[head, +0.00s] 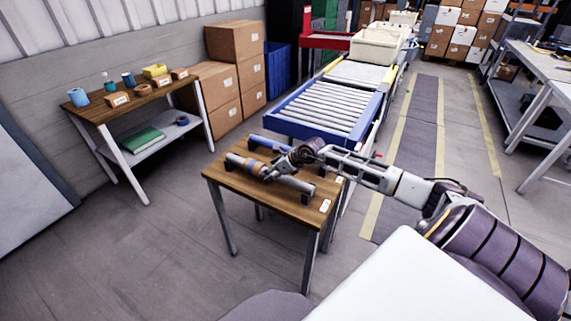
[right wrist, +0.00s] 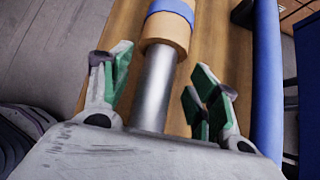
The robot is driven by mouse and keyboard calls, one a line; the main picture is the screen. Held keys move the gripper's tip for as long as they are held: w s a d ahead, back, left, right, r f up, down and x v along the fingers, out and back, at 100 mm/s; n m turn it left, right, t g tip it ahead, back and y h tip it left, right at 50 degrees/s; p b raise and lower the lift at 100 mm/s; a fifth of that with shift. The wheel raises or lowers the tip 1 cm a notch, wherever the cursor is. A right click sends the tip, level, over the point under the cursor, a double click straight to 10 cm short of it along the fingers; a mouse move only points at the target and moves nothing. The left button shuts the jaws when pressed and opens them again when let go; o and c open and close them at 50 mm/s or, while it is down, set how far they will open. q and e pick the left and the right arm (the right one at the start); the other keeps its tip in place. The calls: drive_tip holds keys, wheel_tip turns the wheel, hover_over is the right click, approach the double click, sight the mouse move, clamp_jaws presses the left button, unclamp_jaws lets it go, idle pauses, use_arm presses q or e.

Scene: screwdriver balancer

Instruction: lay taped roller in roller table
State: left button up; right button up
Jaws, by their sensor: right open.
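The taped roller (head: 296,183) lies on a small wooden table in the head view, a grey metal cylinder with a tan wrap. In the right wrist view, its bare steel part (right wrist: 154,88) runs between my fingers, with the tan wrap (right wrist: 168,30) and a blue band beyond them. My right gripper (head: 268,172) reaches in from the right over the roller. Its green-padded fingers (right wrist: 160,88) are open, one on each side of the steel, with visible gaps. The roller table (head: 328,108) has a blue frame and several grey rollers, behind the wooden table. My left gripper is not in view.
The wooden table (head: 231,184) has dark supports and a blue bar (head: 262,141) along its far side. A side bench (head: 104,117) with cups and small boxes stands left, near stacked cartons (head: 212,90). The floor between bench and wooden table is clear.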

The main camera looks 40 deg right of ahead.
drive_tip(key=shift+v, duration=3.65)
drive_tip(key=shift+s+r, duration=0.4)
drive_tip(key=shift+s, duration=0.05)
drive_tip(key=shift+d, duration=0.1)
drive_tip(key=shift+v, duration=1.45)
